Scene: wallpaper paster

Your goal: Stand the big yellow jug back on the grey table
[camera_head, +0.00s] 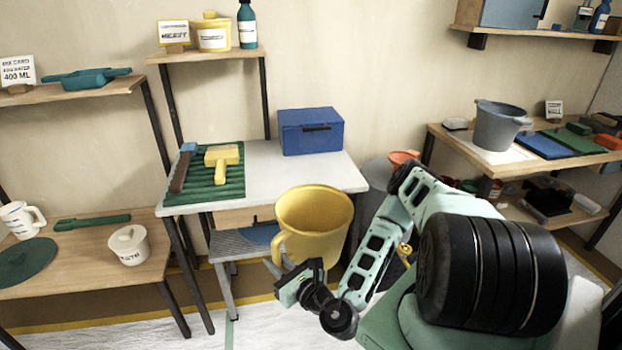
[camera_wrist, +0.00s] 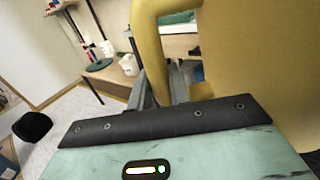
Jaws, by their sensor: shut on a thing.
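The big yellow jug (camera_head: 318,228) is held upright in the air in front of the grey table (camera_head: 262,163). My gripper (camera_head: 279,268) is at the jug's left side, shut on its handle. In the wrist view the yellow handle (camera_wrist: 146,48) rises from the jaws and the jug's body (camera_wrist: 245,60) fills the right side. The far fingertip is mostly hidden. The table's right part is bare. The jug hides part of the table's front edge and the space under it.
On the table, a green ribbed mat (camera_head: 214,190) with brushes lies left and a blue box (camera_head: 311,131) stands at the back. A shelf (camera_head: 205,56) with a yellow pot rises behind. A wooden table (camera_head: 90,262) is left; a grey bucket (camera_head: 498,125) stands on another at right.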

